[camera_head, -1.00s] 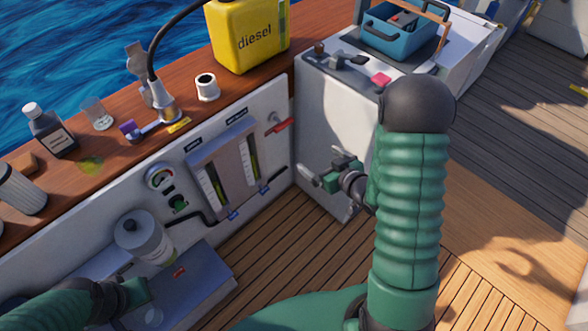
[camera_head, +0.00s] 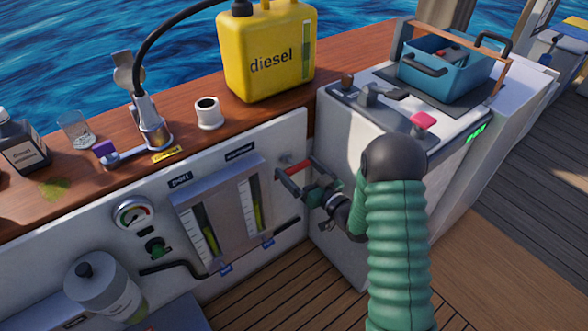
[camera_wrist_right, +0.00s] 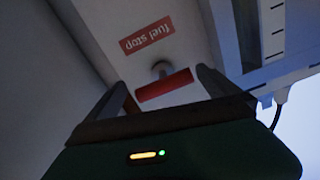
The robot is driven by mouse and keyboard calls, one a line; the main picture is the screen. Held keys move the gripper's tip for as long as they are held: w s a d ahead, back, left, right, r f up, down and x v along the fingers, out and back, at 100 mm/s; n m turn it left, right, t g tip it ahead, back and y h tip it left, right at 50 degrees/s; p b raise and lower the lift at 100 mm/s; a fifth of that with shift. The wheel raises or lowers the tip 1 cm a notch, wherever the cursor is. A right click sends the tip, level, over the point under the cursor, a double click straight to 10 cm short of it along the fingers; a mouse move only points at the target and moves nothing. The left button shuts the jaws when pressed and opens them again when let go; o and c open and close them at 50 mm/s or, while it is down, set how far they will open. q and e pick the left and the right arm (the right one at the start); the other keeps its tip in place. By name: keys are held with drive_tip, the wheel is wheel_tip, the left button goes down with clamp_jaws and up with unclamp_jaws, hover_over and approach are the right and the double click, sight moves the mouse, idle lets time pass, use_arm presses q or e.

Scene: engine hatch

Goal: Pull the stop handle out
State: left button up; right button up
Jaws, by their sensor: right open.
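The stop handle (camera_head: 298,167) is a small red bar on the white panel, at the panel's right end. In the right wrist view the red bar (camera_wrist_right: 164,86) sits on a short round stem below a red "fuel stop" label (camera_wrist_right: 147,36), which appears upside down. My right gripper (camera_head: 291,181) is open at the handle. In the right wrist view its two fingers stand on either side of the red bar, with gaps visible, so it is not gripped. My left gripper is not in view.
Left of the handle are two sight gauges (camera_head: 226,211) and a round dial (camera_head: 133,213). The grey-white console (camera_head: 337,232) stands close on the right. A yellow diesel can (camera_head: 268,55) and a white cup (camera_head: 208,113) stand on the wooden ledge above.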

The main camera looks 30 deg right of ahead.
drive_tip(key=shift+w+a, duration=0.2)
drive_tip(key=shift+w, duration=0.95)
drive_tip(key=shift+w+a+r, duration=0.15)
drive_tip(key=shift+w+a, duration=0.05)
drive_tip(key=shift+w, duration=0.05)
drive_tip(key=shift+d, duration=0.15)
drive_tip(key=c, duration=1.8)
drive_tip(key=s, duration=0.5)
drive_tip(key=shift+d, duration=0.2)
drive_tip(key=shift+f, duration=0.2)
